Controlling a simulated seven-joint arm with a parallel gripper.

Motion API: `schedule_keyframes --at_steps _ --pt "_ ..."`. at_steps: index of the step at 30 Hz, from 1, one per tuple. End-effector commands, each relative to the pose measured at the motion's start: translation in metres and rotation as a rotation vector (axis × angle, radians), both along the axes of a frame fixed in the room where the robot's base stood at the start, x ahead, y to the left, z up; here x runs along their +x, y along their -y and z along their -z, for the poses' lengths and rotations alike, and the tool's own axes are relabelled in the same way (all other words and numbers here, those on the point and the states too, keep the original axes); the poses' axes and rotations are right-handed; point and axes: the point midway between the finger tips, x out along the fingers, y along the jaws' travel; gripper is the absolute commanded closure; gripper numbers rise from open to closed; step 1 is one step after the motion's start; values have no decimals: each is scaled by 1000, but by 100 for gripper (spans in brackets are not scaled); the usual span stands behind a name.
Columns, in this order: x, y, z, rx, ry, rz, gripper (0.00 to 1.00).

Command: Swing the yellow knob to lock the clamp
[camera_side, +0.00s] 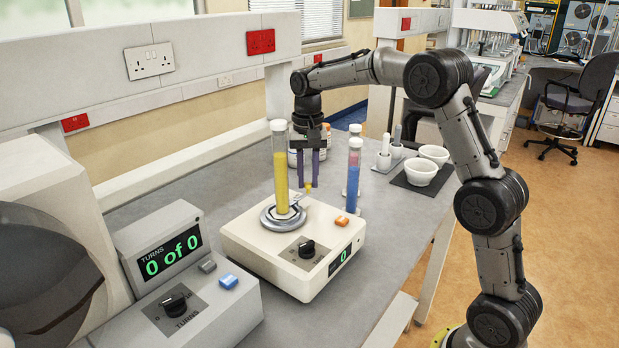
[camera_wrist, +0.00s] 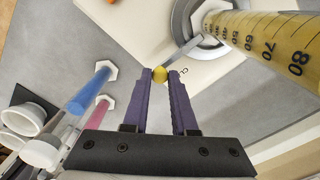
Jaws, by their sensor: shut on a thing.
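The yellow knob (camera_wrist: 160,74) sits between the purple fingertips of my gripper (camera_wrist: 161,75) in the wrist view, and my gripper is shut on it. In the side view the knob (camera_side: 308,187) shows just below the fingertips of my gripper (camera_side: 308,184), which points down. A metal lever (camera_wrist: 180,54) runs from the knob towards the round metal clamp base (camera_wrist: 208,30). The clamp base (camera_side: 283,216) sits on the cream stirrer unit (camera_side: 250,245). A tall cylinder of yellow liquid (camera_side: 281,170) stands upright on it, left of my gripper. The clamp's lock state is not clear.
Cylinders with blue liquid (camera_side: 353,175) and pink liquid (camera_wrist: 92,117) stand close to my gripper. White mortars (camera_side: 420,172) are on a dark mat at the right. A control box (camera_side: 190,275) reading "0 of 0" is at front left. Grey bench (camera_side: 385,235) is clear at the right front.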

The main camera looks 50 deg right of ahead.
Motion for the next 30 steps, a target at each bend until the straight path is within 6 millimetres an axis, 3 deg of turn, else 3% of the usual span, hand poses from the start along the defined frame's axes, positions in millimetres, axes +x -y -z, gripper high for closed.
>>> schedule_keyframes --at_steps 13,14,18,30 --pt "4 0 -1 0 1 -95 100" --pt "4 0 -1 0 1 -95 73" --pt "4 0 -1 0 1 -95 48" --pt "5 0 -5 0 3 -94 45"
